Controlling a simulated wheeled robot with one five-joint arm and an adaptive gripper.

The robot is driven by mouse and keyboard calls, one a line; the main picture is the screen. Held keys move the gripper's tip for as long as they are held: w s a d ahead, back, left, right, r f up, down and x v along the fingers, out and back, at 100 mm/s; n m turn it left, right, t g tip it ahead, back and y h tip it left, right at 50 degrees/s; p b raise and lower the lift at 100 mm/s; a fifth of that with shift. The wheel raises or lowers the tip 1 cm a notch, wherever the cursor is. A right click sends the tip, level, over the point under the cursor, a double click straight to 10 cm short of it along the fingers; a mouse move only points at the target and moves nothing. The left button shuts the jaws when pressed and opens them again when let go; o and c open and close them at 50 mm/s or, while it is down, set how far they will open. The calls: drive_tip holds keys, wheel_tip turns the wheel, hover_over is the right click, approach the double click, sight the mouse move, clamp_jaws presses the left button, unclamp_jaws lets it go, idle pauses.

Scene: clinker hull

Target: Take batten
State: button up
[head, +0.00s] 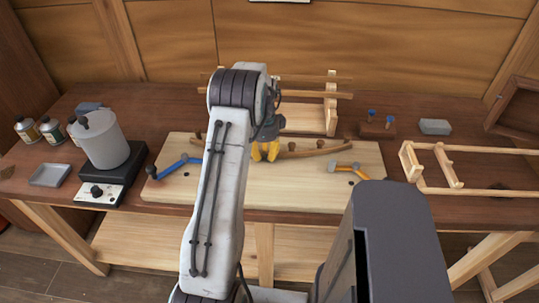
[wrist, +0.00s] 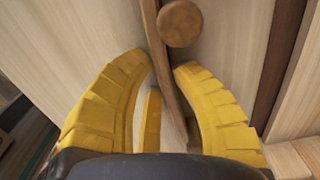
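The batten (head: 312,152), a thin, slightly curved brown wooden strip, lies along the pale board (head: 230,197) on the bench. In the wrist view the batten (wrist: 158,50) runs down between my yellow fingers, beside a round wooden peg (wrist: 180,23). My gripper (wrist: 162,62) is open, with a finger on either side of the batten. Gaps show beside the strip, and I cannot tell whether either finger touches it. In the head view my gripper (head: 265,152) is low over the board, and my arm hides the batten's left part.
A grey pot (head: 103,142) stands on a hotplate at left. Wooden frames stand behind the board (head: 331,105) and at right (head: 445,165). A grey block (head: 435,127) sits at back right.

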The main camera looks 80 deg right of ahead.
clamp_jaws()
drive_tip(key=shift+r, duration=0.15)
